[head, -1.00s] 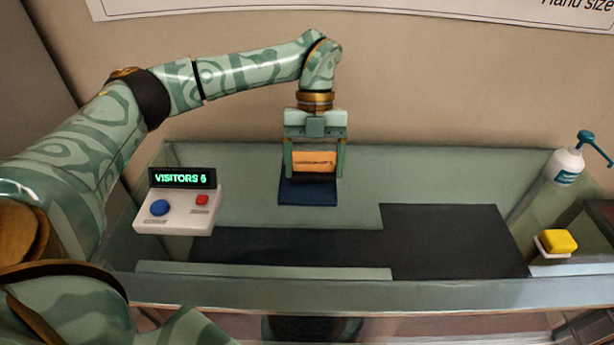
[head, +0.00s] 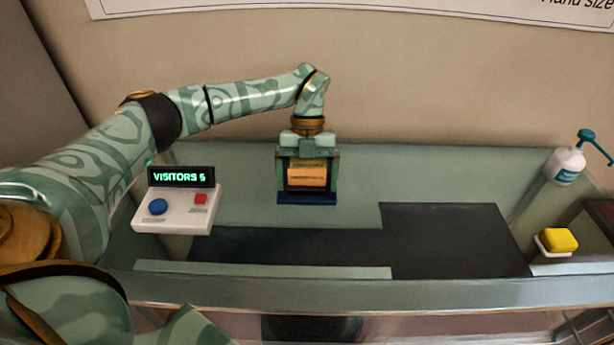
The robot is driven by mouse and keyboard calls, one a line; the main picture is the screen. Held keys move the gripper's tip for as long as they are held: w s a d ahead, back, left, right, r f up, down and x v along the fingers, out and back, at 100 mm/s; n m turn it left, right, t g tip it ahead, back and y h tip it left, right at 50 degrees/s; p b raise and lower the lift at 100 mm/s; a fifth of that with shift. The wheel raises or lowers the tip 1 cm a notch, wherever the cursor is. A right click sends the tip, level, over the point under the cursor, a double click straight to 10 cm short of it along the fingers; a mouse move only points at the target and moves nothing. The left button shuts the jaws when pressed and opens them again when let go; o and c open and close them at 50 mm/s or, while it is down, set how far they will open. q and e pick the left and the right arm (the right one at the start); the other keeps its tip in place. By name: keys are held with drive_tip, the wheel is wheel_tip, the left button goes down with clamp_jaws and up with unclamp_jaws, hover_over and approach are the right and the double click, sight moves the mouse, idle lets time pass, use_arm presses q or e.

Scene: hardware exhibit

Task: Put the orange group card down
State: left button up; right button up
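The orange group card (head: 307,178) is upright between the two fingers of my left gripper (head: 308,188), at the back of the counter. The fingers stand on either side of it, and the gripper appears shut on it. A dark navy pad or stand (head: 306,199) is directly below the card and fingertips. Whether the card's lower edge touches it I cannot tell. My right gripper is not in view.
A white box (head: 178,220) with a blue and a red button and a green VISITORS display (head: 181,177) stands left. Dark mats (head: 455,240) cover the middle; the counter between is clear.

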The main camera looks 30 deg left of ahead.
use_arm(q)
drive_tip(key=v, duration=1.2)
drive_tip(key=shift+r, duration=0.15)
